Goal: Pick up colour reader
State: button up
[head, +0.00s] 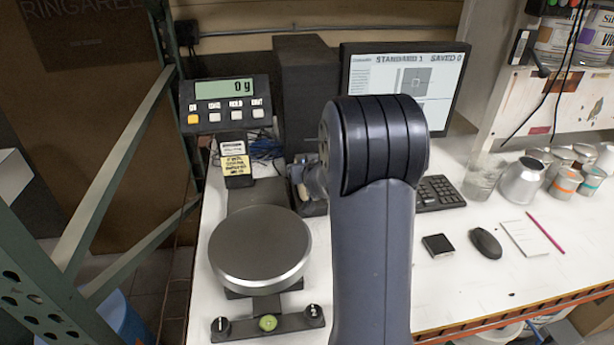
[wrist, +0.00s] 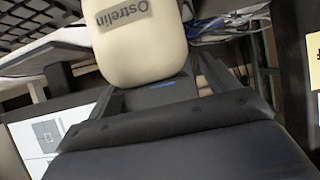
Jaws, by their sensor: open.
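The colour reader seems to be the cream, rounded body lettered "Ostrelin" (wrist: 143,48) in the wrist view. It sits against a dark grey stand or dock (wrist: 165,92) with a small blue light. In the head view only a cream sliver of it (head: 297,172) shows left of my arm, by the dark box. My gripper (head: 314,181) is close to it, mostly hidden behind my arm link. It is open, with nothing seen held. I cannot tell whether the fingers are around the reader or touch it. A broad dark shape fills the bottom of the wrist view.
A scale with a round plate (head: 260,248) and its display (head: 226,103) stand on the left. A dark box (head: 304,95) and a monitor (head: 402,80) are behind. A keyboard (head: 437,193), mouse (head: 486,243) and several tins (head: 566,182) lie right.

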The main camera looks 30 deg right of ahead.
jog(key=shift+x, duration=0.85)
jog(key=shift+c, duration=0.3)
jog(key=c, duration=1.4)
jog(key=shift+r, duration=0.15)
jog(key=shift+c, duration=0.4)
jog(key=shift+r, duration=0.1)
